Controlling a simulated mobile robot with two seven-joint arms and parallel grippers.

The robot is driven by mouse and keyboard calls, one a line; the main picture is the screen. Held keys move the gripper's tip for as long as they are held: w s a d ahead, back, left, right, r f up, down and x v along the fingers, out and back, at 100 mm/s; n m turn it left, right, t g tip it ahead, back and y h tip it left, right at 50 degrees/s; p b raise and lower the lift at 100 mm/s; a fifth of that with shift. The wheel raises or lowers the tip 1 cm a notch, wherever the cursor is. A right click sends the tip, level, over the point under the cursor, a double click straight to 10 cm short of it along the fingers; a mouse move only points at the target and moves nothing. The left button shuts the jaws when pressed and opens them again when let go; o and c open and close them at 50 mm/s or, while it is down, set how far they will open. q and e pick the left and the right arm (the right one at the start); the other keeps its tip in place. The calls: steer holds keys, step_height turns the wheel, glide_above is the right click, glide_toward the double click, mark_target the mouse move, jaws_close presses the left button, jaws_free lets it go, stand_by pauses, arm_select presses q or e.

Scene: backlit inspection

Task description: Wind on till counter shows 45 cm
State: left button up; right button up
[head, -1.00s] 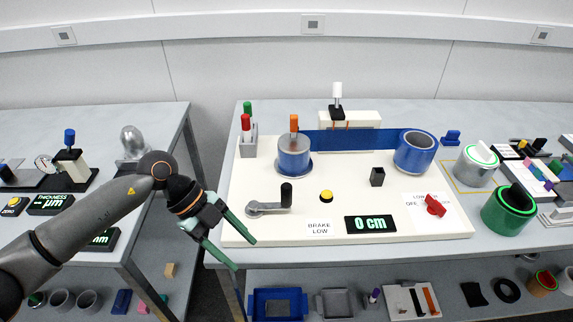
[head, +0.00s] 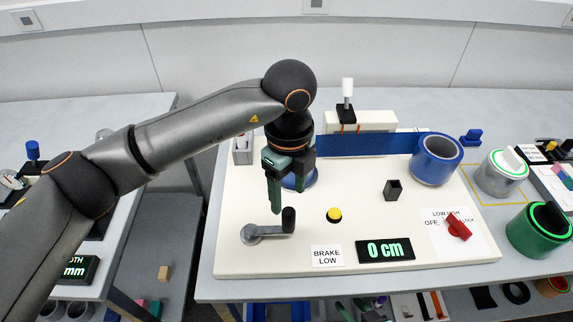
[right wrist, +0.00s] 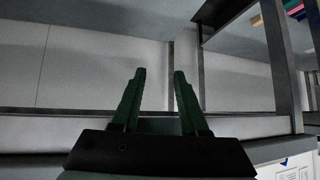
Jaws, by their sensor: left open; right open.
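The counter (head: 385,250) on the white board reads 0 cm. The winding crank (head: 265,232) lies at the board's front left, with its black knob (head: 289,220) upright at the right end. A blue web (head: 365,144) runs from the blue roll (head: 437,160) leftward to the take-up spool (head: 303,181), mostly hidden behind my gripper. My left gripper (head: 276,208) points down, open and empty, just above and behind the crank, left of the knob. My right gripper (right wrist: 157,75) is open and empty in the right wrist view, facing a plain wall.
A silver roll (head: 497,178) and a green roll (head: 535,232) stand to the right.

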mark_target(289, 211)
arm_select(q)
steer(key=shift+w+d+f, duration=0.1)
steer(key=shift+f, duration=0.3)
steer(key=f+b, duration=0.2)
steer(key=f, duration=0.1)
steer(key=f+b, duration=0.2)
steer(key=f, duration=0.1)
steer(key=f+b, duration=0.2)
steer(key=f, duration=0.1)
steer(key=shift+s, duration=0.25)
steer(key=shift+r+p, duration=0.45)
steer(key=shift+r, duration=0.15)
steer(key=shift+c, duration=0.6)
steer(key=c, duration=0.3)
jaws_close()
